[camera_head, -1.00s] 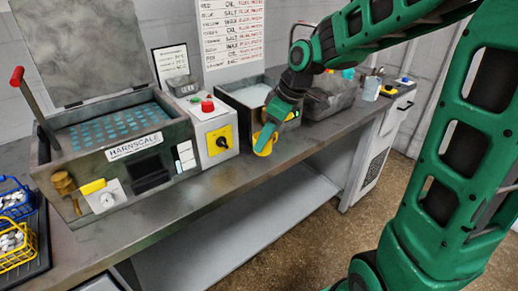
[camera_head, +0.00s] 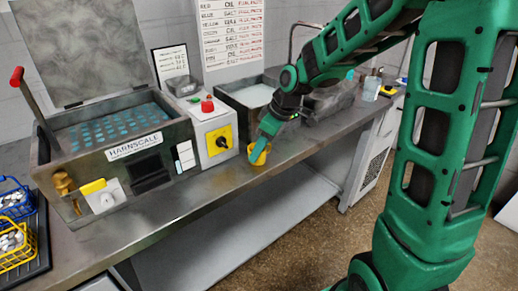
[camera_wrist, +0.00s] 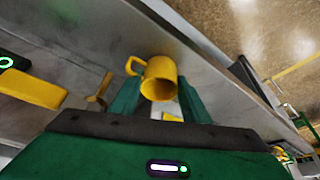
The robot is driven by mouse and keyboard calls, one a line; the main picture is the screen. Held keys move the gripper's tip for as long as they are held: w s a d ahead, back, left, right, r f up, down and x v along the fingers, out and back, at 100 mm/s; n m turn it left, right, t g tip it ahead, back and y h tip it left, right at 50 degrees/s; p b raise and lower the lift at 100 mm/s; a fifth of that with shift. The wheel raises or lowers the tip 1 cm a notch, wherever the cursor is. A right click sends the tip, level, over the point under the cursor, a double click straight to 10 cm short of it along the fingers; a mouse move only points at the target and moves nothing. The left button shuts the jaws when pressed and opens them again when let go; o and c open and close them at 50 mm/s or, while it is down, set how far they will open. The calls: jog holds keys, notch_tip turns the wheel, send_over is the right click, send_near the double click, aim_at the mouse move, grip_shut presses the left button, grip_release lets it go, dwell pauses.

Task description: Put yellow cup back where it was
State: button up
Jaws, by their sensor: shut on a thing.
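The yellow cup (camera_head: 258,154) is between the fingers of my gripper (camera_head: 262,143), at the front of the steel bench right of the control box. In the wrist view the yellow cup (camera_wrist: 160,80) shows its open mouth and its handle toward the left. My gripper (camera_wrist: 158,95) is shut on it, with a green finger on each side. The cup is at or just above the bench top; I cannot tell if it touches. Part of the cup is hidden by the fingers.
A furnace tank labelled HARNSCALE (camera_head: 135,146) and a control box with a red button (camera_head: 208,105) stand left of the cup. An open tank (camera_head: 248,95) is behind it. Blue and yellow baskets (camera_head: 17,245) sit at far left. The bench front (camera_head: 200,215) is clear.

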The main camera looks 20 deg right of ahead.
jog(key=o, duration=1)
jog(key=v, duration=1.2)
jog(key=s+d+f+m+g+h, duration=0.1)
jog(key=s+d+m, duration=0.3)
jog(key=s, duration=0.5)
jog(key=s+d+f+m+g+h, duration=0.1)
jog(key=s+d+f+m, duration=0.2)
jog(key=s, duration=0.6)
jog(key=s+d+f+m+g+h, duration=0.1)
jog(key=s+d+f+m, duration=0.2)
jog(key=s+d+m, duration=0.3)
jog(key=shift+s+d+m, duration=0.15)
jog(key=shift+s+m, duration=0.45)
jog(key=shift+s, duration=0.45)
jog(key=shift+s+d+m, duration=0.15)
jog(key=shift+s+m, duration=0.45)
jog(key=shift+s, duration=0.45)
